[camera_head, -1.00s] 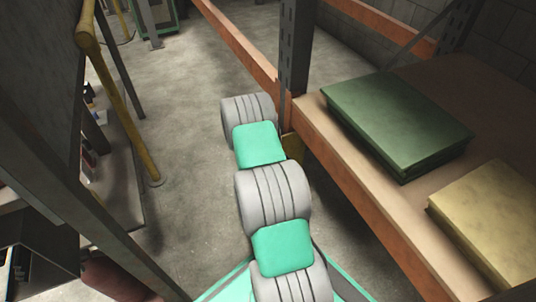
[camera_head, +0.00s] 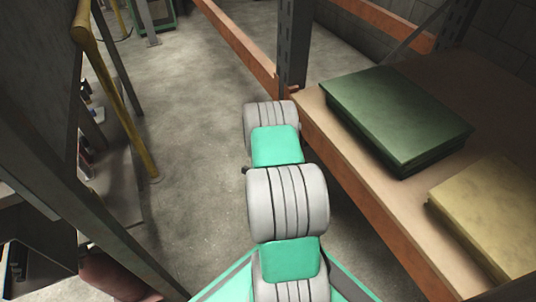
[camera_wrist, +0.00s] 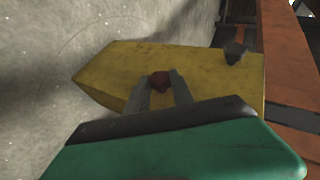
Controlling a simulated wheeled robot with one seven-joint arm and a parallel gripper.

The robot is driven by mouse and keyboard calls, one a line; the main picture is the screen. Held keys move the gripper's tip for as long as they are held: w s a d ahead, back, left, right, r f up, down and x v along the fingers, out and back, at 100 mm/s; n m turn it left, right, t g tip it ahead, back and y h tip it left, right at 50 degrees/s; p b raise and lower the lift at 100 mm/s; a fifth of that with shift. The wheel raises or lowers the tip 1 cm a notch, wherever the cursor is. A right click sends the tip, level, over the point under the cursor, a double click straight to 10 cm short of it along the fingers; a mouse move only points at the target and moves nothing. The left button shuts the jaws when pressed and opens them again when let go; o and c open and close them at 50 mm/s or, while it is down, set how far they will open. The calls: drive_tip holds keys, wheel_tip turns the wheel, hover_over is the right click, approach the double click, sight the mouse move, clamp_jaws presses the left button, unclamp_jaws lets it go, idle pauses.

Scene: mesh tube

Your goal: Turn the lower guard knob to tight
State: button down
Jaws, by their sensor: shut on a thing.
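A yellow guard (camera_wrist: 205,75) fills the middle of the wrist view, with a pointed end at the left. A small red-brown knob (camera_wrist: 159,82) sits on it. My gripper (camera_wrist: 161,80) has its two grey fingers on either side of this knob and is shut on it. A second, dark grey knob (camera_wrist: 235,53) sits on the guard's upper right edge, apart from my fingers. The knob's markings cannot be read. In the head view my arm hides the gripper, the guard and the held knob.
An orange shelf beam (camera_head: 375,215) and grey post (camera_head: 293,45) stand close to my arm. The shelf carries a green stack (camera_head: 395,110) and a yellowish stack (camera_head: 490,210). A yellow rail (camera_head: 115,95) stands at the left. Concrete floor (camera_head: 195,130) between is clear.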

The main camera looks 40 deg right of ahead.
drive_tip(key=shift+s+d+f+m+t+h, duration=0.15)
drive_tip(key=shift+m+t+h, duration=0.25)
drive_tip(key=shift+t+h, duration=0.4)
drive_tip(key=shift+w+a+f+m+t+h, duration=0.15)
drive_tip(key=shift+m+t+h, duration=0.3)
drive_tip(key=shift+t, duration=0.7)
drive_tip(key=shift+s+d+f+m+t+h, duration=0.15)
drive_tip(key=shift+f+m+t+h, duration=0.15)
drive_tip(key=shift+t+h, duration=0.5)
drive_tip(key=shift+t, duration=0.25)
drive_tip(key=c, duration=1.4)
unclamp_jaws()
drive_tip(key=o, duration=0.3)
drive_tip(key=shift+r, duration=0.1)
